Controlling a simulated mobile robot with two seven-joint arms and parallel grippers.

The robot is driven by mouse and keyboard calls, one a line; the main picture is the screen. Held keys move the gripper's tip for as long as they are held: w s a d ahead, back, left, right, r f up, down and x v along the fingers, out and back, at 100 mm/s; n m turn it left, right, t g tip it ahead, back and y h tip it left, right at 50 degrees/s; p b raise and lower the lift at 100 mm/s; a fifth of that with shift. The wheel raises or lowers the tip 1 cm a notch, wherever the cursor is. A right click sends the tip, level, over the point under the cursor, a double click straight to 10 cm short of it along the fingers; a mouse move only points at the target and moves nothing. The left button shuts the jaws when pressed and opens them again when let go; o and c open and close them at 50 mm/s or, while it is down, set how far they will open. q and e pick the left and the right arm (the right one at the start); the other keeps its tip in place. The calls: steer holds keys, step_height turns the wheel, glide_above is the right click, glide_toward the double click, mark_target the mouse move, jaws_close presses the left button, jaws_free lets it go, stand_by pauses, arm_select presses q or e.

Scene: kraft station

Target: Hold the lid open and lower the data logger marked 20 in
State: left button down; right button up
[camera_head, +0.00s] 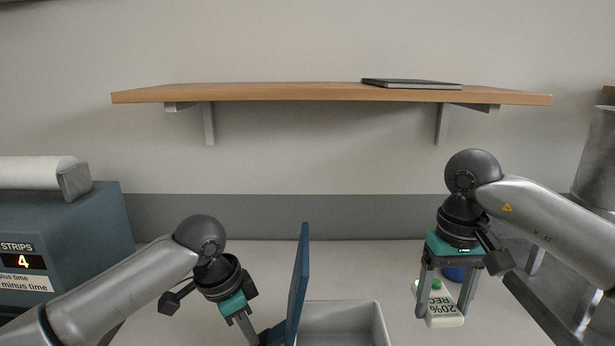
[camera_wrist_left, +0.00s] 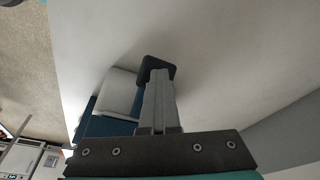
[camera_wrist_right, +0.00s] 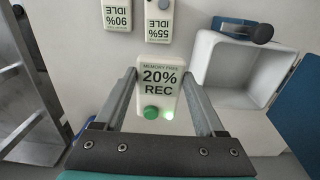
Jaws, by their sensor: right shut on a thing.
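The logger showing 20% REC (camera_wrist_right: 158,83) is a white block with a green button, held between the fingers of my right gripper (camera_wrist_right: 163,92). In the head view this logger (camera_head: 445,315) hangs in the right gripper (camera_head: 446,300), to the right of the pale grey box (camera_head: 378,325). The box is open; its blue lid (camera_head: 298,285) stands nearly upright at the box's left side. My left gripper (camera_head: 252,335) is just left of the lid, fingers together (camera_wrist_left: 158,100), with a dark piece at their tip. I cannot tell whether it touches the lid.
Two more loggers, one showing 90% IDLE (camera_wrist_right: 117,14) and one showing 55% IDLE (camera_wrist_right: 159,20), lie near the held one. A metal rack (camera_wrist_right: 25,90) stands at the right of the station. A wooden shelf (camera_head: 300,93) spans the wall above. The box interior (camera_wrist_right: 238,75) looks empty.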

stand_by(0.3)
steer(key=a, duration=1.2)
steer(key=shift+a, duration=0.3)
stand_by(0.5)
steer(key=shift+f, duration=0.15)
stand_by(0.4)
steer(key=shift+f, duration=4)
steer(key=o, duration=1.4)
steer(key=shift+f, duration=0.15)
steer(key=shift+d, duration=0.1)
steer(key=shift+w+d, duration=0.1)
steer(key=shift+d, duration=0.05)
steer(key=shift+a+r, duration=0.15)
steer(key=shift+r, duration=2.9)
steer(key=shift+a+r, duration=0.1)
steer(key=shift+r, duration=2.9)
